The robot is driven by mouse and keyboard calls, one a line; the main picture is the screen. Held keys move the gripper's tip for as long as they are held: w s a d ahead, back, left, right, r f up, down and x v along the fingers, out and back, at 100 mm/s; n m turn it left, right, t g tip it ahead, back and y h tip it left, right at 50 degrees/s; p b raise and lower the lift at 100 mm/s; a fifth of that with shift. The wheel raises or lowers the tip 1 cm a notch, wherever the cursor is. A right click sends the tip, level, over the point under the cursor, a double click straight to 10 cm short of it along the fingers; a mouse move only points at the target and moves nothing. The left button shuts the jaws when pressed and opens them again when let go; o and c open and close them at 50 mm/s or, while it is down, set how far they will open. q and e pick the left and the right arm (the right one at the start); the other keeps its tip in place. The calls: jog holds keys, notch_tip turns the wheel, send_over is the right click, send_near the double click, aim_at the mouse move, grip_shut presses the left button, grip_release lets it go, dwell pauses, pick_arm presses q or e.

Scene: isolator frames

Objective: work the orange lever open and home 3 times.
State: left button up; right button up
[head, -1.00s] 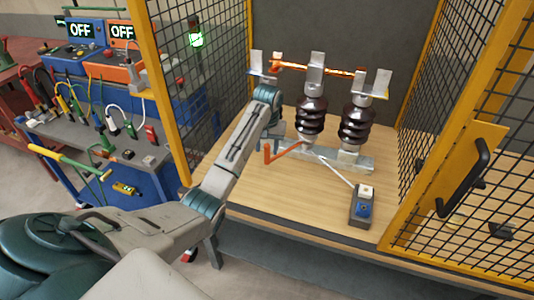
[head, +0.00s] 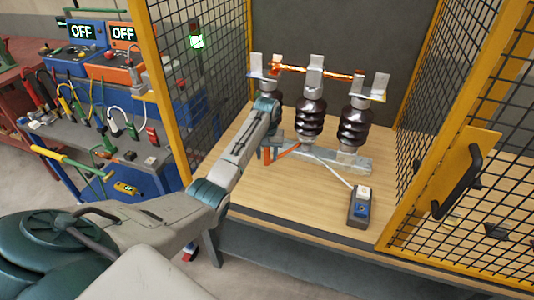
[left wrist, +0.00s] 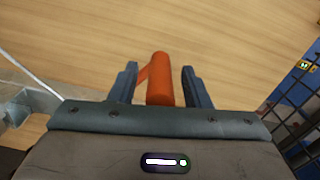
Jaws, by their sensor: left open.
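The orange lever (head: 286,151) sits low at the front left of the insulator assembly in the head view. Its left end is partly covered by my left arm. In the left wrist view the lever's upright orange grip (left wrist: 160,80) stands between the two dark fingers of my left gripper (left wrist: 158,70). The fingers are apart, with a visible gap on each side of the grip. My right gripper is not in view.
Dark ribbed insulators (head: 309,120) stand on a grey base rail, with a copper bar (head: 318,70) across the top. A small grey-blue box (head: 359,208) with a white cable lies front right. Yellow mesh panels (head: 195,95) flank the wooden tabletop (head: 300,200).

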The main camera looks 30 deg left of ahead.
pick_arm(q)
jog(key=shift+f, duration=0.3)
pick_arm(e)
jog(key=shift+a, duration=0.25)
pick_arm(q)
grip_shut()
jog(key=shift+r, duration=0.1)
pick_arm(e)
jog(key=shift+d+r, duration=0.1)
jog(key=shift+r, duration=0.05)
